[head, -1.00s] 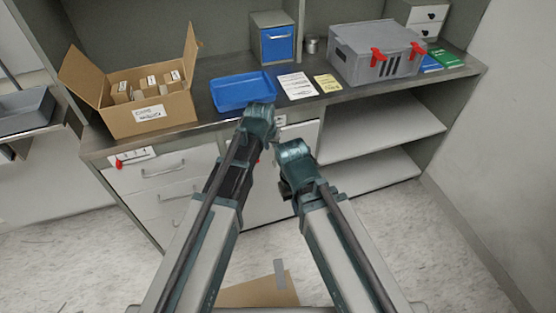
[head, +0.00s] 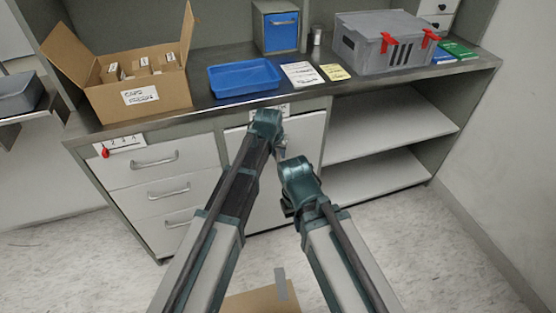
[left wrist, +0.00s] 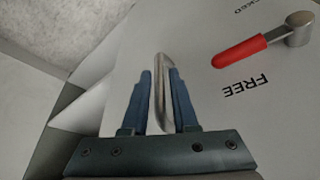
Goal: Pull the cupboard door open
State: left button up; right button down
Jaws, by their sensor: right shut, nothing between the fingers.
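The cupboard door (head: 298,140) is a pale panel below the counter, right of the drawers. My arms hide much of it in the head view. Its white face (left wrist: 215,105) fills much of the left wrist view. My left gripper (head: 283,147) is at the door. In the left wrist view its two blue fingers (left wrist: 160,88) close on either side of the metal handle (left wrist: 159,95). A red lever (left wrist: 240,51) on the door points towards the word FREE. My right gripper (head: 287,207) is shut and empty, lower and in front of the door.
Drawers (head: 150,175) stand left of the door and open shelves (head: 385,125) to its right. The counter (head: 215,112) holds an open carton (head: 140,98), a blue tray (head: 243,76) and a grey case (head: 385,52). Cardboard (head: 262,302) lies at the bottom edge of the view.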

pick_arm(q)
jog(key=shift+w+f, duration=0.1)
jog(key=shift+f, duration=0.1)
grip_shut()
dwell(1.4)
